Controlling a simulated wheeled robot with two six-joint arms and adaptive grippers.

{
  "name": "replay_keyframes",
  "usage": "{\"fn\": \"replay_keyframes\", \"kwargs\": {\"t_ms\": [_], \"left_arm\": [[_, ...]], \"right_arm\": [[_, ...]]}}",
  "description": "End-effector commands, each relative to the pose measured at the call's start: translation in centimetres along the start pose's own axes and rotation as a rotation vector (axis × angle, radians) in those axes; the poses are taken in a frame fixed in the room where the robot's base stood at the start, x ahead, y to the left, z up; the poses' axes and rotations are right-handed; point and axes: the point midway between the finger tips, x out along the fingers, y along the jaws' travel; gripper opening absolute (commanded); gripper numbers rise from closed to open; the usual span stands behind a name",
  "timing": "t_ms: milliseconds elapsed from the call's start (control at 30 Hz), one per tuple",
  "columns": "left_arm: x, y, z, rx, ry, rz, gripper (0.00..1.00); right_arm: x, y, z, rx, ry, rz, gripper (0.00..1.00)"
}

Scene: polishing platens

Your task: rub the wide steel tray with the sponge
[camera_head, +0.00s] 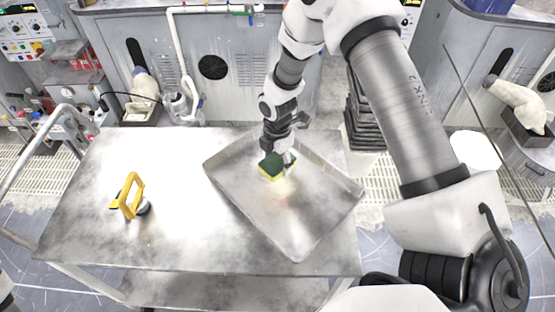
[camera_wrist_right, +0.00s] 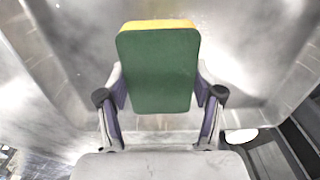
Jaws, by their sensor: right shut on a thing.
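The wide steel tray (camera_head: 300,230) lies on the right part of the metal table, turned at an angle. It also fills much of the right wrist view (camera_wrist_right: 250,60). The sponge (camera_head: 270,168), yellow with a green side, is over the tray's inside, left of its middle. In the right wrist view the sponge's green face (camera_wrist_right: 160,70) shows between the fingers. My right gripper (camera_head: 277,158) is shut on the sponge from above. I cannot tell whether the sponge touches the tray floor. My left gripper is not in view.
A yellow-handled tool (camera_head: 131,194) stands on the table (camera_head: 85,225) to the left of the tray. The table's left part is otherwise clear. Grey machines (camera_head: 220,60) stand behind the table. A stack of dark plates (camera_head: 364,115) stands behind its right end.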

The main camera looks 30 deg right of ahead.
Motion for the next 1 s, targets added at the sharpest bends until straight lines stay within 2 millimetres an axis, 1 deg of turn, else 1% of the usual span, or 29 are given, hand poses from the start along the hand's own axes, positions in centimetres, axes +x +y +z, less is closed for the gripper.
{"fn": "replay_keyframes", "kwargs": {"t_ms": [33,200,300,900,1000], "left_arm": [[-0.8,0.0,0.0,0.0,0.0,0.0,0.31],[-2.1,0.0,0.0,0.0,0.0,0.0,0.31],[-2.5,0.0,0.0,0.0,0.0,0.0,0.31],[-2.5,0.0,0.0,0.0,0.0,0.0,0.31],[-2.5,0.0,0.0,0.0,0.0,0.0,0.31]], "right_arm": [[-0.9,-0.1,-0.1,0.001,0.0,0.0,0.38],[-2.4,-0.3,-0.3,0.007,0.0,-0.001,0.38],[-2.9,-0.3,-0.3,0.01,0.0,0.0,0.38],[-2.9,-0.4,-0.4,0.012,0.0,0.0,0.38],[-2.9,-0.4,-0.4,0.049,0.0,0.0,0.38]]}}
